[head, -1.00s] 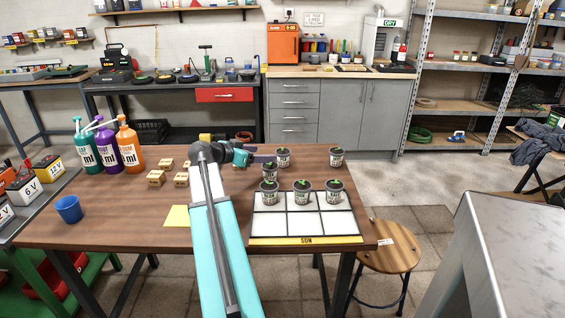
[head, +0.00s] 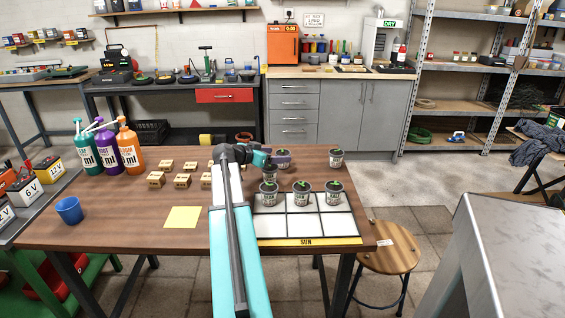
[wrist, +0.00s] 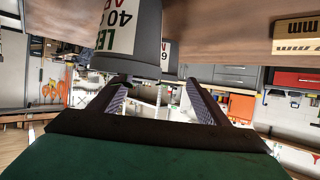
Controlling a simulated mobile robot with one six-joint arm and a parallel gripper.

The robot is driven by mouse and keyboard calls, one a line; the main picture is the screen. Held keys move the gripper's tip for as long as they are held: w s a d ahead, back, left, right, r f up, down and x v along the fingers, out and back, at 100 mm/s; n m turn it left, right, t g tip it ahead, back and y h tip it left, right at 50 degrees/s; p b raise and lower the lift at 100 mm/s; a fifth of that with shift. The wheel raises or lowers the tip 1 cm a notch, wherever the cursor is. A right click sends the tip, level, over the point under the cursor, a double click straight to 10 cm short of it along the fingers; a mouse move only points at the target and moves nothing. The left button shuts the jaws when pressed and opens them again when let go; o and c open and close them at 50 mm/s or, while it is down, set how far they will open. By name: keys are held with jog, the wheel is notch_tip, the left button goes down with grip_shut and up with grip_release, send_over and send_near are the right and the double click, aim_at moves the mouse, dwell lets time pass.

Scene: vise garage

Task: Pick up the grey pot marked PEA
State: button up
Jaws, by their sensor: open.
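Several grey pots with green seedlings and white labels stand at the right of the table; the labels are too small to read in the head view, so I cannot tell which is PEA. My gripper (head: 272,158) is open, low over the table beside the back-left pot (head: 284,152); an overlap hides part of that pot. In the wrist view, which is upside down, a near pot (wrist: 134,52) shows a label with "LE" and "40". Another grey pot (wrist: 166,70) is farther off, ahead of the open fingers (wrist: 156,82), its name hidden.
Three pots stand on the back row of a white gridded tray marked SUN (head: 286,229). Another pot (head: 336,158) stands at the back right.

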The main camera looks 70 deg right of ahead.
aim_at(280, 154)
dwell(0.3)
jog(key=shift+p+x, duration=0.4)
jog(key=shift+x, duration=2.25)
jog(key=shift+r, duration=0.15)
jog(key=shift+c, duration=0.6)
jog(key=c, duration=1.1)
